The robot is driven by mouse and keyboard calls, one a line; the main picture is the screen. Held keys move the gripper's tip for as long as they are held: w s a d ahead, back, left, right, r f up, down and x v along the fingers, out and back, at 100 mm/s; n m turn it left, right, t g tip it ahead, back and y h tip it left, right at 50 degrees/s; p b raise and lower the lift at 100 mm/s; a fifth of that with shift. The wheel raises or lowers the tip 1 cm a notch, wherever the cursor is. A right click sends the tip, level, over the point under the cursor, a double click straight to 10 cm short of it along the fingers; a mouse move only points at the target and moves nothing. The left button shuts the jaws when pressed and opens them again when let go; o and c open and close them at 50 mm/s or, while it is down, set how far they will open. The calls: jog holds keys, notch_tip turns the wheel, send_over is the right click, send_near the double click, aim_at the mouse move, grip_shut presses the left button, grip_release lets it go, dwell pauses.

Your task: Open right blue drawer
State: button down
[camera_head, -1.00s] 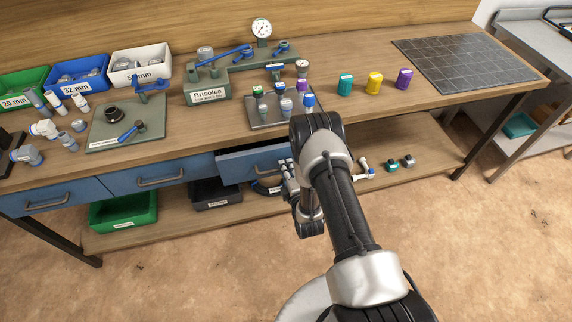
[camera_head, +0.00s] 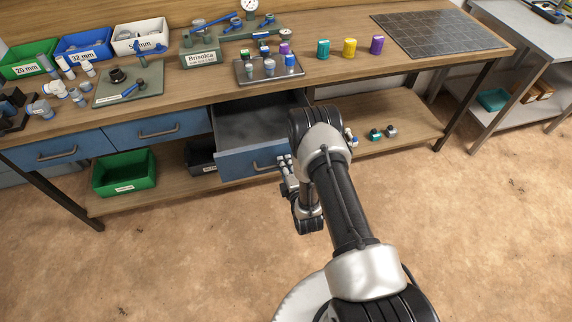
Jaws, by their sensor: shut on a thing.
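The right blue drawer (camera_head: 232,162) is pulled well out from under the workbench, and its grey interior (camera_head: 258,122) shows and looks empty. Its handle (camera_head: 262,165) is on the front panel, with the right part hidden by my arm. My gripper (camera_head: 286,168) is at the right end of that handle and is shut on it. The fingertips are small and partly hidden by my arm. The middle blue drawer (camera_head: 157,132) and left blue drawer (camera_head: 57,154) are shut.
The workbench top (camera_head: 340,79) carries bins, a grey fitting tray (camera_head: 272,74) and coloured cylinders. A green crate (camera_head: 124,174) and small fittings (camera_head: 376,134) sit on the lower shelf. Open floor (camera_head: 190,260) lies in front of the bench.

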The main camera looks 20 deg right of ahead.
jog(key=shift+w, duration=0.15)
jog(key=c, duration=1.9)
grip_release()
jog(key=v, duration=1.2)
